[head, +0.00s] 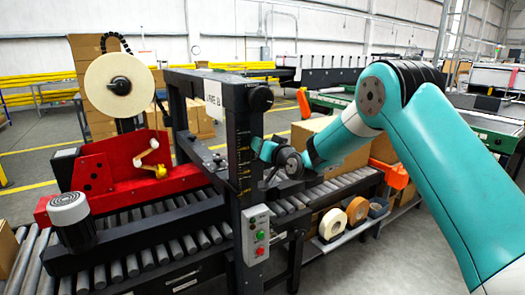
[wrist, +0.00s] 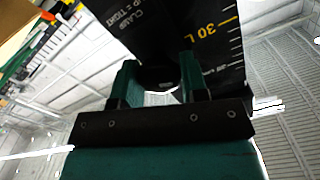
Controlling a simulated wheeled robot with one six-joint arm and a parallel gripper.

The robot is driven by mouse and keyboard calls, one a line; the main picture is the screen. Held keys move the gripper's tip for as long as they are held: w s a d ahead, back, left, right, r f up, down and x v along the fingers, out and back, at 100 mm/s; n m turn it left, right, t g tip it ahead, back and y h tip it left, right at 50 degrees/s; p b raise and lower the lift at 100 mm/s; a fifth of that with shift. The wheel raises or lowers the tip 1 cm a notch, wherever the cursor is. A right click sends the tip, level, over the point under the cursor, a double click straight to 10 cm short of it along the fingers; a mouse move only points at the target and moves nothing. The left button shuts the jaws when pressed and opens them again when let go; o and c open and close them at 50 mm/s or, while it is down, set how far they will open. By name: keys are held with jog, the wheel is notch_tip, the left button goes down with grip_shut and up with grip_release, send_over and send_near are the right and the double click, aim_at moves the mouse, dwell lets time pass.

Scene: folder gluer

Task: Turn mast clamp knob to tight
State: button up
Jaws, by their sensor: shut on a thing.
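The black mast (head: 243,165) stands upright at the conveyor, with a yellow scale on its face. In the wrist view the mast (wrist: 215,50) fills the upper middle, with a "30" mark and partly readable white "CLAMP" lettering. My gripper (head: 258,149) is at the mast's right side in the head view. In the wrist view my gripper (wrist: 158,75) has a green finger on each side of the dark, rounded clamp knob (wrist: 160,87) and is shut on it. The knob's pointer is not visible, and my gripper hides the knob in the head view.
A red tape unit (head: 110,170) with a large tape roll (head: 119,84) stands left of the mast. A control box (head: 256,235) with buttons is low on the mast. A roller conveyor (head: 150,255) runs beneath.

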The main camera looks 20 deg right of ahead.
jog(key=m+b, duration=0.1)
jog(key=m, duration=0.2)
jog(key=shift+m, duration=0.4)
jog(key=m, duration=0.3)
jog(key=shift+d+m+b, duration=0.1)
jog(key=shift+m+b, duration=0.2)
jog(key=shift+b, duration=0.05)
jog(key=m, duration=0.6)
jog(key=shift+f, duration=0.15)
jog(key=shift+m, duration=0.3)
jog(key=o, duration=0.9)
jog(key=b+v, duration=0.6)
jog(key=v, duration=1.1)
jog(key=shift+s, duration=0.15)
